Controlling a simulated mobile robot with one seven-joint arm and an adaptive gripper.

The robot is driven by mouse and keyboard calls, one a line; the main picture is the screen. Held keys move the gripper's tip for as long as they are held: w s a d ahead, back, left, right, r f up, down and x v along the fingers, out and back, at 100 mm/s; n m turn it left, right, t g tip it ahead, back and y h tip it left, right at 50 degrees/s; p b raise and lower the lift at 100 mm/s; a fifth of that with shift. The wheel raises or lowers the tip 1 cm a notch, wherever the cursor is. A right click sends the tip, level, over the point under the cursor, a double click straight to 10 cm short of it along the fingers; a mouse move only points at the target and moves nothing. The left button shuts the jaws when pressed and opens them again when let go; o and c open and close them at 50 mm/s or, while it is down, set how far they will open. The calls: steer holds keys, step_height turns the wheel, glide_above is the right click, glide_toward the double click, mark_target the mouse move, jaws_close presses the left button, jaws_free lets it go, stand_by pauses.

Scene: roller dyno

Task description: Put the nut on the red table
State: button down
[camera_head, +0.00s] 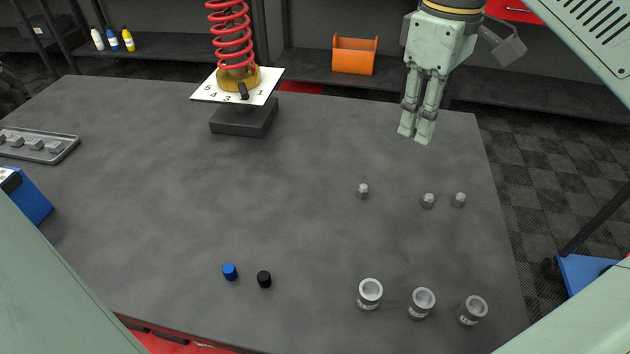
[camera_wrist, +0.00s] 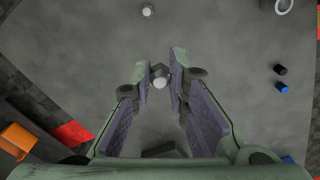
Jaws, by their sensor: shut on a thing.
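My gripper (camera_head: 415,138) hangs above the back right of the table, its fingers close together. In the wrist view my gripper (camera_wrist: 163,75) is shut on a small grey nut (camera_wrist: 160,83) between its fingertips. In the head view this nut is hidden or too small to tell. The table has a grey top (camera_head: 190,200) and shows red along its front edge (camera_head: 125,323). Three similar grey pieces stand on it, left (camera_head: 363,191), middle (camera_head: 428,201) and right (camera_head: 460,200), in front of and below my gripper.
A red spring (camera_head: 231,40) stands on a numbered card (camera_head: 205,92) over a dark block (camera_head: 240,123). Three metal cups, one here (camera_head: 370,293), stand at front right. Blue (camera_head: 230,271) and black (camera_head: 264,279) caps lie at front. A tray (camera_head: 65,148) is far left. The middle is clear.

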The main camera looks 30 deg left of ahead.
mark_target(395, 195)
steer(key=f, duration=0.1)
steer(key=f+b, duration=0.1)
steer(key=a+f, duration=0.1)
steer(key=shift+w+f+b, duration=0.2)
steer(key=shift+w+b, duration=0.05)
steer(key=shift+b, duration=0.05)
steer(key=shift+f, duration=0.3)
step_height(395, 195, down, 9)
steer(key=shift+a+f+b, duration=0.1)
steer(key=shift+f+b, duration=0.1)
steer(key=shift+b, duration=0.4)
steer(key=shift+f, duration=0.15)
steer(key=c, duration=1.6)
jaws_free()
steer(key=shift+o, duration=0.2)
step_height(395, 195, up, 12)
steer(key=shift+r+p, duration=0.15)
steer(key=shift+p, duration=0.65)
